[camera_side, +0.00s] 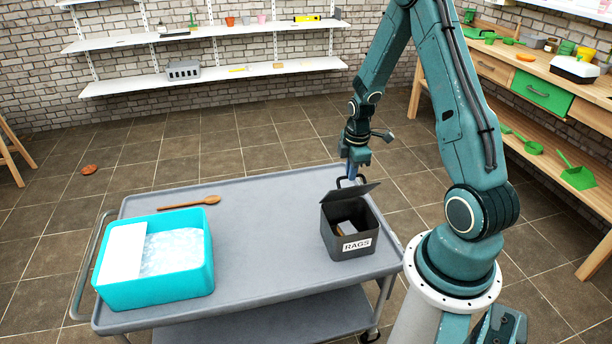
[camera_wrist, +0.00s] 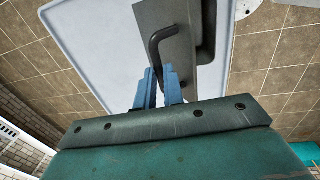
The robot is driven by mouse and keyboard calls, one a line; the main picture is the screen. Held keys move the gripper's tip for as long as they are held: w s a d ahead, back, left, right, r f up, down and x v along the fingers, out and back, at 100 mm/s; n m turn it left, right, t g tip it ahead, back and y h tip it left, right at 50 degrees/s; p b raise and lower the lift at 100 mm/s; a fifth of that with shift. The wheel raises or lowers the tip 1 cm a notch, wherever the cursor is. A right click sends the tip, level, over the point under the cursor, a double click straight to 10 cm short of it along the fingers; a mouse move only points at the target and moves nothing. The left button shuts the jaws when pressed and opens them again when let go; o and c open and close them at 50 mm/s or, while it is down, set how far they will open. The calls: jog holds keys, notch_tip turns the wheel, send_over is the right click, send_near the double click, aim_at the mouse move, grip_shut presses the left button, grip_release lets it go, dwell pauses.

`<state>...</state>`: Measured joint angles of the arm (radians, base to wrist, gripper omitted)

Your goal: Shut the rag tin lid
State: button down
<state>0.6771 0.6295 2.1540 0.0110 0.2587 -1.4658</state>
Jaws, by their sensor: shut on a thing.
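The rag tin (camera_side: 365,243) is a dark grey box with a white RAGS label, standing at the right end of the grey trolley top (camera_side: 262,230). Its dark lid (camera_side: 352,192) is tilted partly open, and the tin's inside shows below it. My gripper (camera_side: 347,181) is above the tin at the lid. In the wrist view, the blue fingers (camera_wrist: 160,88) are shut on the lid's dark bent handle (camera_wrist: 155,45). The lid (camera_wrist: 183,22) lies beyond them there. The exact contact on the handle is partly hidden by the fingers.
The middle of the trolley top is clear. A wooden workbench (camera_side: 515,85) stands at the right.

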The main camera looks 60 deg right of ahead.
jog(key=s+a+f, duration=0.1)
jog(key=s+a, duration=0.1)
jog(key=s+a+f, duration=0.1)
jog(key=shift+s+a+f, duration=0.3)
jog(key=shift+s+a, duration=0.05)
jog(key=c, duration=1.5)
grip_release()
jog(key=shift+w+d, duration=0.1)
jog(key=shift+r, duration=0.15)
notch_tip(320, 180, up, 14)
send_over(357, 187)
jog(key=s+a, duration=0.1)
jog(key=a, duration=0.1)
jog(key=shift+s+d+f, duration=0.15)
jog(key=shift+d+f, duration=0.05)
